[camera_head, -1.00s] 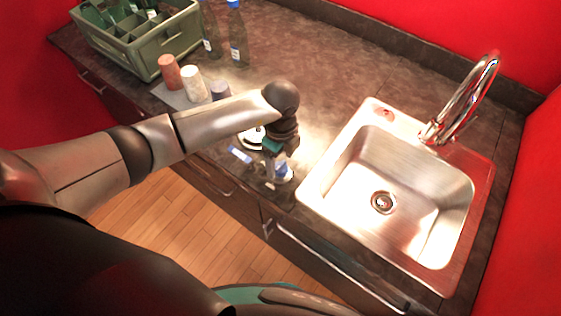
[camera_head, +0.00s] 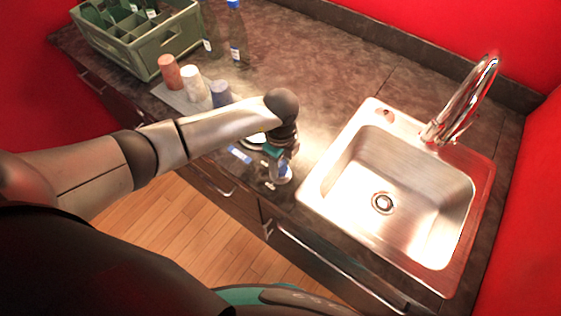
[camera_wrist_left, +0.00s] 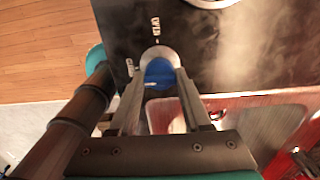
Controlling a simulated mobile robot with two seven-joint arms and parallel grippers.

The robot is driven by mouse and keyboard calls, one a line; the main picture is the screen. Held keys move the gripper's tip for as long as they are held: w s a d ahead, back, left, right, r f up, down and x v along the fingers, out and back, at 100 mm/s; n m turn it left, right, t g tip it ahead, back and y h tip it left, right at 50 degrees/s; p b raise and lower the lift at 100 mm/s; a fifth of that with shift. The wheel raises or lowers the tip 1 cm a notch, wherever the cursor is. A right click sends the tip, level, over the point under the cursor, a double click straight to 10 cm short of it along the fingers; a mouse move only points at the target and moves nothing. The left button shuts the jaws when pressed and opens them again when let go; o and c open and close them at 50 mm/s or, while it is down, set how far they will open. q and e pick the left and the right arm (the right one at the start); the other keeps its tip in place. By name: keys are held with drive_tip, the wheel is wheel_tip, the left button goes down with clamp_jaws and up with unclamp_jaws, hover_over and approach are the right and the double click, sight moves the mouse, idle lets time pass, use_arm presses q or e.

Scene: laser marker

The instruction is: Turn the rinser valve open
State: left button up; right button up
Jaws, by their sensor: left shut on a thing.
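The rinser valve has a blue handle (camera_wrist_left: 158,72) on a round silver base, seen in the left wrist view on the dark countertop. My left gripper (camera_wrist_left: 160,82) has one finger on each side of the handle and is shut on it. In the head view the gripper (camera_head: 279,172) points down at the counter's front edge, left of the sink, and partly hides the valve. White lettering lies on the counter beside the valve. A round rinser plate (camera_head: 256,138) shows behind my wrist, and its rim shows at the top of the wrist view (camera_wrist_left: 212,2). My right gripper is out of view.
The steel sink (camera_head: 322,184) with a curved faucet (camera_head: 468,98) is to the right. Three cups, the pink one (camera_head: 169,72) among them, stand on a tray at the left. A green crate (camera_head: 150,58) and bottles (camera_head: 236,35) are behind. A red wall bounds the right.

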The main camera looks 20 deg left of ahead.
use_arm(q)
clamp_jaws()
drive_tip(key=shift+m, duration=0.4)
drive_tip(key=m, duration=0.3)
drive_tip(key=shift+m+b, duration=0.35)
drive_tip(key=shift+m, duration=0.05)
drive_tip(key=m, duration=0.3)
drive_tip(key=shift+m+b, duration=0.3)
drive_tip(key=shift+b, duration=0.1)
drive_tip(key=m+b, duration=0.2)
drive_tip(key=m, duration=0.3)
drive_tip(key=m+b, duration=0.1)
drive_tip(key=m, duration=0.3)
drive_tip(key=shift+b, duration=0.3)
drive_tip(key=shift+r+m, duration=0.1)
drive_tip(key=shift+m, duration=0.4)
